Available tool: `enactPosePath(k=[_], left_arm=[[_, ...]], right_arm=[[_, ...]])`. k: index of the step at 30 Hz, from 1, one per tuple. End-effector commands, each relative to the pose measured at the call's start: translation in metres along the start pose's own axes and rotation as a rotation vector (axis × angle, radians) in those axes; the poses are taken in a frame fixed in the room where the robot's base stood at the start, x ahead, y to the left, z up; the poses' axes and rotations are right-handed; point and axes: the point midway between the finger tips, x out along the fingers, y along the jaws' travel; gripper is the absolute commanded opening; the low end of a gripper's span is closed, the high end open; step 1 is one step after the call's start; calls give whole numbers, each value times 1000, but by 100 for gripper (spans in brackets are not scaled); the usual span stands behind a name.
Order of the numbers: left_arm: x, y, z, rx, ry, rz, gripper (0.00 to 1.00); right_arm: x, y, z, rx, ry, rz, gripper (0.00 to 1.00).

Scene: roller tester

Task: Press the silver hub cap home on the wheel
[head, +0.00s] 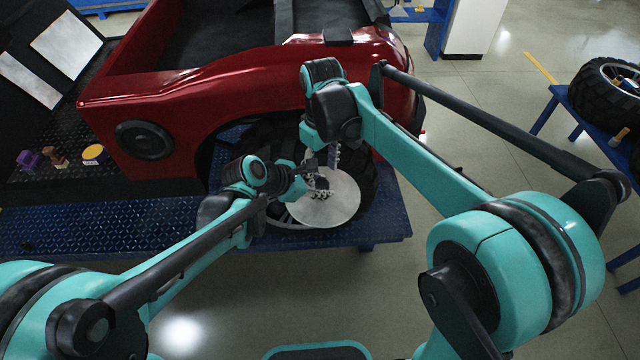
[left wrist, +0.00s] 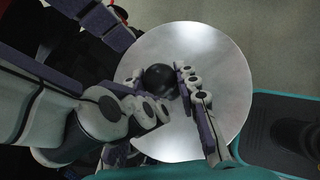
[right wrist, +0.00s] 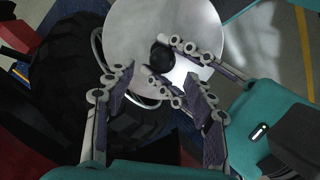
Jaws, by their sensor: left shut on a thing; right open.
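The silver hub cap (head: 335,205) is a round plate with a black knob at its middle, in front of the wheel (head: 366,190) under the red truck body. My left gripper (head: 308,188) is shut on the knob (left wrist: 160,79); the cap (left wrist: 222,62) fills the middle of the left wrist view. My right gripper (right wrist: 140,75) is open and empty, its fingers close to the cap (right wrist: 135,20) and the knob. In the right wrist view the cap stands over part of the tyre (right wrist: 75,70) and pale rim. I cannot tell whether the cap touches the wheel.
The red truck body (head: 260,80) stands above the blue platform (head: 130,220). Small purple, brown and yellow items lie on the dark deck at left, the yellow one (head: 93,154) nearest the truck. Another wheel (head: 605,85) lies on a blue table at right. The floor between is clear.

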Motion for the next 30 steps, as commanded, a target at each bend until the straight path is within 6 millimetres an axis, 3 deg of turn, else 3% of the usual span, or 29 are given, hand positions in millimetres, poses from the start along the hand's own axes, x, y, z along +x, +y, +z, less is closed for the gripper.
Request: enactPosePath(k=[6,14,17,22,30], left_arm=[[0,1,0,-1,-1,2,0],[0,2,0,-1,-1,3,0],[0,2,0,-1,-1,3,0],[0,2,0,-1,-1,3,0],[0,2,0,-1,-1,3,0]], right_arm=[[-42,0,1,0,-2,-2,55],[-60,6,12,20,1,18,55],[-59,16,36,72,28,58,55],[-52,15,89,234,169,110,55],[-12,3,169,512,427,181,55]])
